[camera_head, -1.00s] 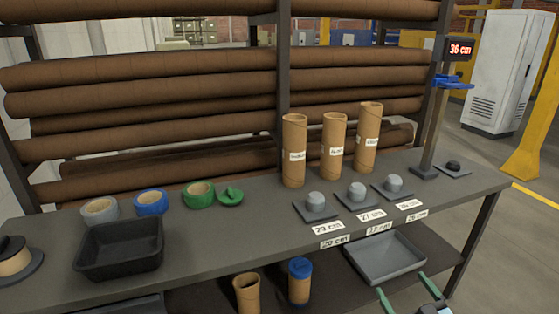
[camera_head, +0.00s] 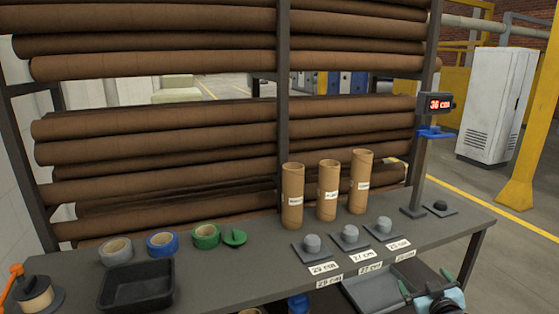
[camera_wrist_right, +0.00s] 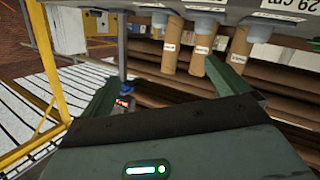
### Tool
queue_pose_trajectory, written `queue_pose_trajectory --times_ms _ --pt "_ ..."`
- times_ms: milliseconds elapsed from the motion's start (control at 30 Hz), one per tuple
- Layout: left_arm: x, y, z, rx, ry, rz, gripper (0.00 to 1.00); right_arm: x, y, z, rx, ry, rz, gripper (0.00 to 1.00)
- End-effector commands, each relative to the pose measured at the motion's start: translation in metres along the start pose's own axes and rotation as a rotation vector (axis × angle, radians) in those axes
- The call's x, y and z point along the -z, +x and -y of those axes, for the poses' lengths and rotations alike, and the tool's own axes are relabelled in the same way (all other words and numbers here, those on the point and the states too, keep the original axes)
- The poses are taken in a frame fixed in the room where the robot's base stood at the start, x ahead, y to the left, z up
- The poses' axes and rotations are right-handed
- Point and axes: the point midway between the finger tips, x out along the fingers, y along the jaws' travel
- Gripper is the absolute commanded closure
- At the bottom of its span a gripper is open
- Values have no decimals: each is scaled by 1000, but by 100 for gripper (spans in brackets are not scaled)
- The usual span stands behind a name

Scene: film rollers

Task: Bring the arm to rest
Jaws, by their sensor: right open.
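My right gripper (camera_head: 425,283) is low at the right in the head view, in front of the bench. In the right wrist view its two green fingers stand wide apart with nothing between them (camera_wrist_right: 165,90). That view is upside down. My left gripper is not in view. Three cardboard tubes (camera_head: 328,190) stand upright on the dark bench (camera_head: 235,277), behind grey knobbed caps on square plates (camera_head: 350,235). The right gripper is apart from them.
Rolls of tape (camera_head: 162,244) and a black bin (camera_head: 137,286) are at the bench's left. A post with a "36 cm" display (camera_head: 436,104) stands at its right end. A grey tray (camera_head: 370,294) lies below, near my right gripper. Brown rollers (camera_head: 180,145) fill the rack behind.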

Motion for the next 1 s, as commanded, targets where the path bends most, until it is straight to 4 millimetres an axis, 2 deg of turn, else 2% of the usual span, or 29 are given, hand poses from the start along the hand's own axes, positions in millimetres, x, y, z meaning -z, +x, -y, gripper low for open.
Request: queue_pose_trajectory --times_ms 33,67,267,467,567,700,900,1000 --pt "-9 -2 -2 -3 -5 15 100 -9 0 2 9 -14 45 1" --pt "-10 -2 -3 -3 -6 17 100 -17 -3 7 19 -19 66 1" --pt "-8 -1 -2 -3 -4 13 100 -64 -40 50 81 -7 112 1" --pt "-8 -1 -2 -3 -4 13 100 -119 -96 100 156 17 182 1" --pt "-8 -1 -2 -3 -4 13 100 -150 -138 129 201 38 231 1" --pt "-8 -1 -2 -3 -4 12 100 -188 -206 166 261 78 304 1" --pt "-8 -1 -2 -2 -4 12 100 -222 -309 206 328 144 413 1" --pt "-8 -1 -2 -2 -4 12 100 -231 -354 218 351 176 462 1"
